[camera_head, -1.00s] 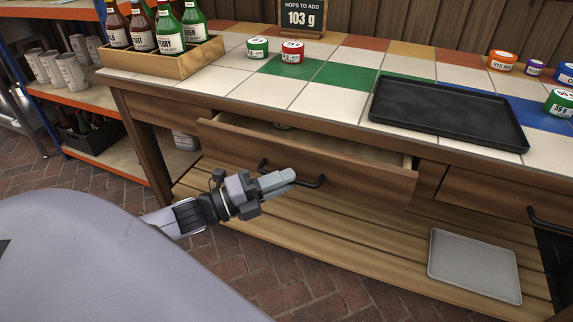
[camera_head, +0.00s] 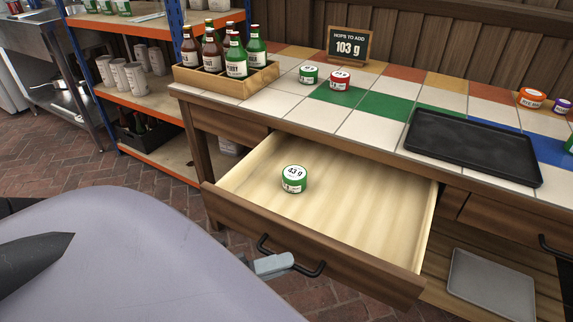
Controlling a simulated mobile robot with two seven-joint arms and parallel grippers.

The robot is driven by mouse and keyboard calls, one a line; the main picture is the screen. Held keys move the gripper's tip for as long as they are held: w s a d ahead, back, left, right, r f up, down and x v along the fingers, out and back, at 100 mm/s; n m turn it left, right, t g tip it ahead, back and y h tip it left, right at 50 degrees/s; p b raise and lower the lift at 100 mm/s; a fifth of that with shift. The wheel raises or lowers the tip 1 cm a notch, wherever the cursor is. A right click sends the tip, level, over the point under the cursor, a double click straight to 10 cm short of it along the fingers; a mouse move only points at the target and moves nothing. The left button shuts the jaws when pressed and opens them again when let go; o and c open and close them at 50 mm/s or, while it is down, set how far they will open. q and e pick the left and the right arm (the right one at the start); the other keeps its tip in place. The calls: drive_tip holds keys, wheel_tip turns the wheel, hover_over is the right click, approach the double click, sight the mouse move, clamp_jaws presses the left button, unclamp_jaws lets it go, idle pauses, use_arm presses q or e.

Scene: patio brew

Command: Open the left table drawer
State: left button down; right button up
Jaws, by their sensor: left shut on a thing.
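The left table drawer (camera_head: 340,262) is pulled far out from under the tiled table. Its dark bar handle (camera_head: 309,270) is on the front panel. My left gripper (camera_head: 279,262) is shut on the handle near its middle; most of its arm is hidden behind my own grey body. A green tin labelled 43 g (camera_head: 294,179) stands inside the drawer, towards its left side. The rest of the drawer floor is bare pale wood. My right gripper is not in view.
On the tiled table (camera_head: 367,129) are a bottle crate (camera_head: 262,79), a green tin (camera_head: 309,75), a red tin (camera_head: 340,79), a black tray (camera_head: 470,150) and a sign reading 103 g (camera_head: 348,46). A grey tray (camera_head: 490,288) lies on the lower shelf. Orange shelving stands left.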

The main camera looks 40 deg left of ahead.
use_arm(q)
drive_tip(key=shift+s, duration=0.3)
drive_tip(key=c, duration=1.2)
unclamp_jaws()
drive_tip(key=shift+v, duration=3.6)
drive_tip(key=shift+d, duration=0.1)
